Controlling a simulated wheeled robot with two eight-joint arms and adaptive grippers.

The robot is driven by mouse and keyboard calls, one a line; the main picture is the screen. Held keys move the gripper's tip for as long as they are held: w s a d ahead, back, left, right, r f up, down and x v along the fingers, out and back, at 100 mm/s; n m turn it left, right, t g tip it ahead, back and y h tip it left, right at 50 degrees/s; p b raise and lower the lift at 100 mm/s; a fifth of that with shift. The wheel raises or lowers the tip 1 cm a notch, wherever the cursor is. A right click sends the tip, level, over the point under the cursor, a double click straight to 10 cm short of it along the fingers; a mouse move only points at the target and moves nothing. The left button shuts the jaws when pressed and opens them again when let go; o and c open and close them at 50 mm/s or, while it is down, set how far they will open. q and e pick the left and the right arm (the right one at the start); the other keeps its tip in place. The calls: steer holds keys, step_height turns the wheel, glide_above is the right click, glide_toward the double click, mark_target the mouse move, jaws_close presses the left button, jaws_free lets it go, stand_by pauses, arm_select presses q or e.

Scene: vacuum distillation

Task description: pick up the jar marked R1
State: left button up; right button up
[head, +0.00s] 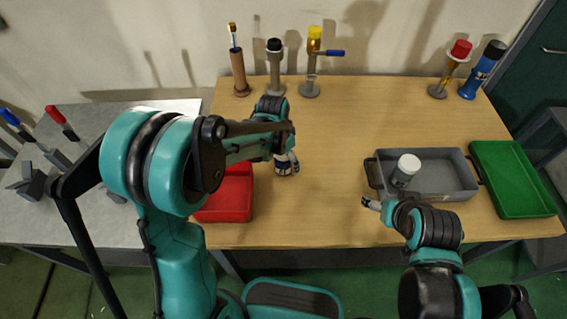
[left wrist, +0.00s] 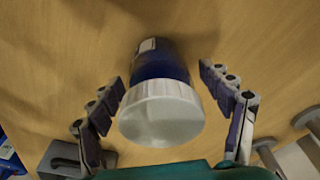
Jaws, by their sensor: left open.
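A jar with a white lid and dark blue body (left wrist: 160,112) stands on the table between the fingers of my left gripper (left wrist: 162,76) in the left wrist view. The fingers are spread, one on each side, with a gap to the jar. In the head view my left gripper (head: 287,163) points down at the table right of the red tray, and hides most of this jar. A second white-lidded jar (head: 405,170) stands in the grey tray (head: 450,190). I cannot read a mark R1 on either. My right gripper (head: 371,203) is by the grey tray's front left; its jaws are unclear.
A red tray (head: 228,205) lies left of my left gripper, partly behind my arm. A green tray (head: 512,178) is at the right edge. Several tool stands, one with a yellow top (head: 314,40), line the back. The table's middle (head: 345,125) is clear.

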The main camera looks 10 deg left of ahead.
arm_select(q)
steer(key=shift+w+f, duration=0.1)
steer(key=shift+f, duration=0.45)
steer(key=shift+r, duration=0.1)
steer(key=c, duration=1.5)
